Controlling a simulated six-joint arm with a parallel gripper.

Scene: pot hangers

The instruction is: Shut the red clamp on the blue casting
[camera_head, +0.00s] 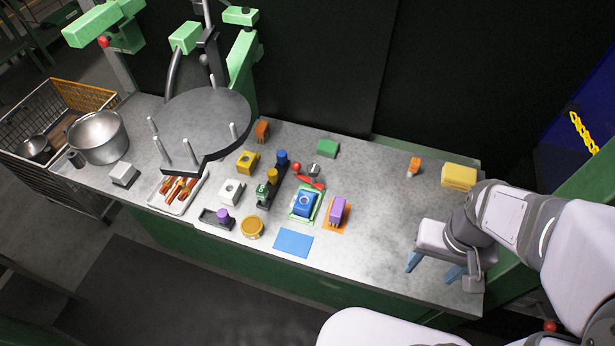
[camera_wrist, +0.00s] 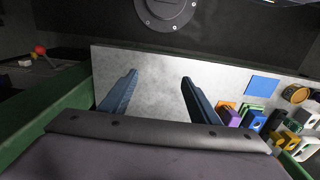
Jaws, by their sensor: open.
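The blue casting (camera_head: 304,205), a block with a round pale opening on top, sits on a green-edged plate (camera_head: 292,217) near the middle of the bench. The red clamp (camera_head: 311,183) stands just behind it, with a red ball knob (camera_head: 296,167) at its upper left. No red part shows across the casting's top; the clamp's exact angle is too small to tell. My gripper (camera_head: 432,268) is open and empty over the bench's right end, well right of both. In the wrist view, its blue fingers (camera_wrist: 159,78) are apart, and the casting (camera_wrist: 254,121) shows at right.
A purple block (camera_head: 338,209) on an orange square stands close right of the casting. A blue sheet (camera_head: 293,243) lies in front. Several blocks, a gold round tin (camera_head: 252,227) and a dark rack are to the left. The bench (camera_head: 385,215) between casting and gripper is clear.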

